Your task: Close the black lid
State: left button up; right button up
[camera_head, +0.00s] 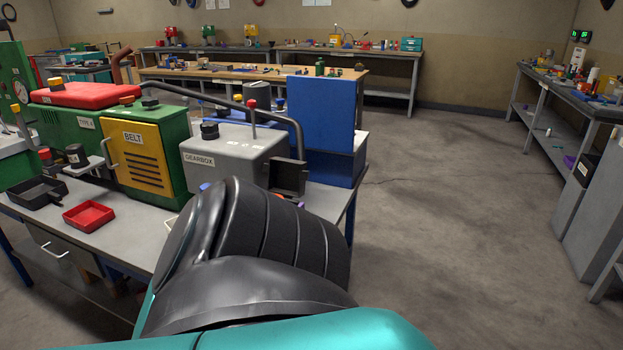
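I cannot tell for certain which part is the black lid. A black round cap (209,131) sits on top of the grey gearbox housing (225,158). Another small black cap (150,102) is on top of the green and yellow belt machine. A dark, flat-sided piece (288,178) stands against the gearbox's right side, partly hidden by my arm; what it is remains unclear. My black and teal arm covers the lower middle of the view and hides part of the bench. No gripper fingers can be made out.
The belt machine (150,160) stands left of the gearbox. A red tray (88,216) and a black tray (38,192) lie on the bench's front left. An upright blue panel (320,115) rises behind the gearbox. Open floor (450,220) lies to the right, before another bench (545,120).

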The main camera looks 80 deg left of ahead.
aim_at(287, 177)
jog(key=i+u, duration=0.6)
jog(key=u, duration=0.15)
jog(key=i+l+u, duration=0.15)
jog(key=i+u, duration=0.45)
jog(key=u, duration=0.25)
jog(key=i+u, duration=0.25)
jog(key=u, duration=0.25)
jog(key=i+l+u, duration=0.1)
jog(key=u, duration=0.4)
jog(key=i+l+u, duration=0.25)
jog(key=u, duration=0.2)
jog(key=i+l+u, duration=0.2)
jog(key=u, duration=0.3)
jog(key=i+l+u, duration=0.15)
jog(key=l+u, duration=0.2)
jog(key=u, duration=0.15)
jog(key=i+l+u, duration=0.1)
jog(key=l+u, duration=1.05)
jog(key=i+l, duration=0.05)
jog(key=l, duration=0.05)
